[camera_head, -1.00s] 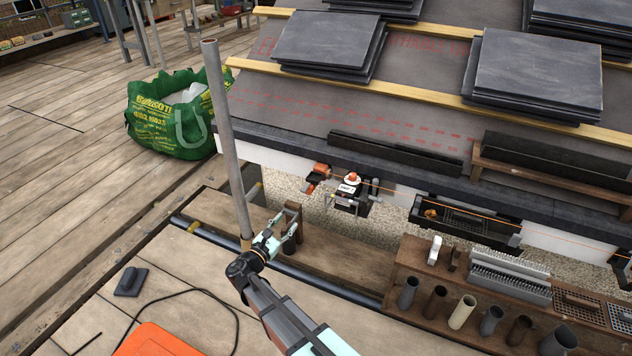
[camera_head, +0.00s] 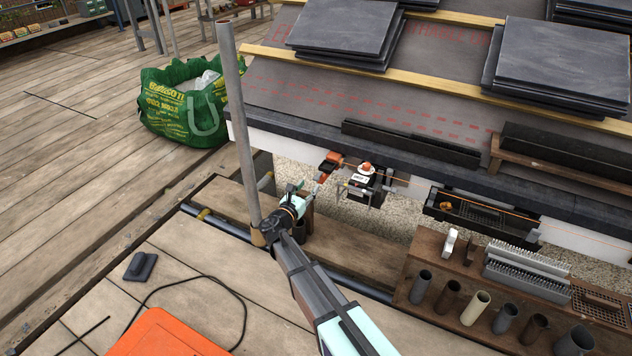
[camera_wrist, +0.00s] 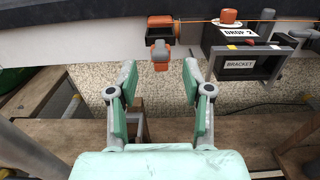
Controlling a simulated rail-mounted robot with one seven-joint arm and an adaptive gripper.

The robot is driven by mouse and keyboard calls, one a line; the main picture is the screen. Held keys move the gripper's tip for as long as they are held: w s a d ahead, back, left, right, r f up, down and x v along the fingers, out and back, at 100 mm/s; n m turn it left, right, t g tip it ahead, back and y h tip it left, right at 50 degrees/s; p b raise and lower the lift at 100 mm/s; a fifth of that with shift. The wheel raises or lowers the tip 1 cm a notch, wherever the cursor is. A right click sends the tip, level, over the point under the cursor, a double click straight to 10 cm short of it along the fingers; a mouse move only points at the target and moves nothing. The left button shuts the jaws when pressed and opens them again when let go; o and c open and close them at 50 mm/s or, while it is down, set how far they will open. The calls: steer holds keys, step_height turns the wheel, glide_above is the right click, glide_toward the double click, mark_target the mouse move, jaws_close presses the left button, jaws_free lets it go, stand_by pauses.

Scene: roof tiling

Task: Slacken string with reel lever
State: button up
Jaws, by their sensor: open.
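An orange and dark reel (camera_head: 331,162) is fixed to the white board under the roof edge; it also shows at the top of the wrist view (camera_wrist: 166,27). Its orange-and-grey lever (camera_wrist: 160,55) hangs down below it. A thin orange string (camera_head: 465,187) runs right from the reel, past a dark box, along the eave. My gripper (camera_head: 305,188) is open and empty, below and in front of the reel. In the wrist view its two green fingers (camera_wrist: 158,80) stand either side of the lever's line, with the lever just beyond the tips. I see no contact.
A dark box labelled DROP 2 and BRACKET (camera_wrist: 242,50), with an orange knob, is mounted right of the reel. An upright grey pole (camera_head: 238,130) stands close to my arm's left. A wooden rack of pipe pieces (camera_head: 425,275) is at lower right. Gravel lies below the eave.

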mark_target(315, 179)
steer(key=b+x, duration=0.1)
steer(key=x, duration=0.5)
steer(key=shift+w+d, duration=0.1)
steer(key=shift+w, duration=0.15)
jaws_close()
